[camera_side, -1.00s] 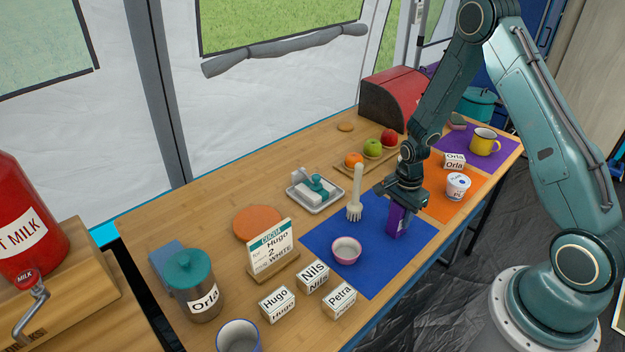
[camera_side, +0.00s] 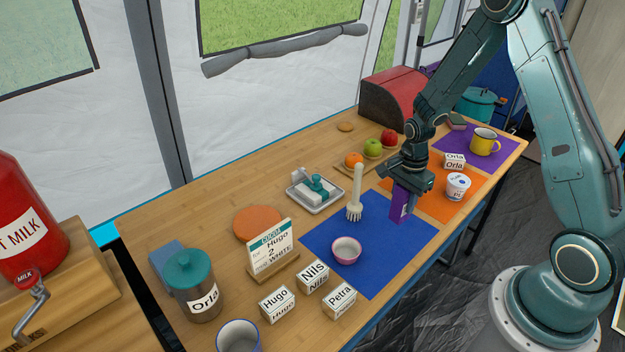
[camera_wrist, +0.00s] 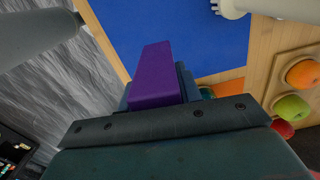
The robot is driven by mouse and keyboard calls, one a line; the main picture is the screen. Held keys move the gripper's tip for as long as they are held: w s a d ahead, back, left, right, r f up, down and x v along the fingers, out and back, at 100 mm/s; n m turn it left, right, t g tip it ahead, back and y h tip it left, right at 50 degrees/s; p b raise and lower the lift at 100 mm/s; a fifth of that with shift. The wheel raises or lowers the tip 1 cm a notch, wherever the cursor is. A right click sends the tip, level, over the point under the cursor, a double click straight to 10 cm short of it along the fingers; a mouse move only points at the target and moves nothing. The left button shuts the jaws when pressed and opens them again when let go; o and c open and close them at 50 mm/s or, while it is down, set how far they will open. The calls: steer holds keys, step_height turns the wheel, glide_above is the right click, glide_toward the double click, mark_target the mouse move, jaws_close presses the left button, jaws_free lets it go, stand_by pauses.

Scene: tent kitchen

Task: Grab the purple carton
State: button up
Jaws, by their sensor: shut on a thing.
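The purple carton (camera_side: 400,206) is held in my gripper (camera_side: 403,187), above the right part of the blue mat (camera_side: 322,231). It looks raised off the mat and slightly tilted. In the wrist view the carton (camera_wrist: 155,78) sits between the fingers of my gripper (camera_wrist: 158,95), with its purple top and side showing. The gripper is shut on it. The fingers hide part of the carton.
A pink bowl (camera_side: 346,250) and a white brush-like tool (camera_side: 355,192) are close by on the left. An orange mat (camera_side: 425,205) with a white cup (camera_side: 458,186) is at right. Fruit (camera_side: 372,147) sits behind the gripper.

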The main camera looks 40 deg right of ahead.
step_height(320, 180, up, 15)
steer(key=shift+f, duration=0.2)
stand_by(0.3)
stand_by(0.5)
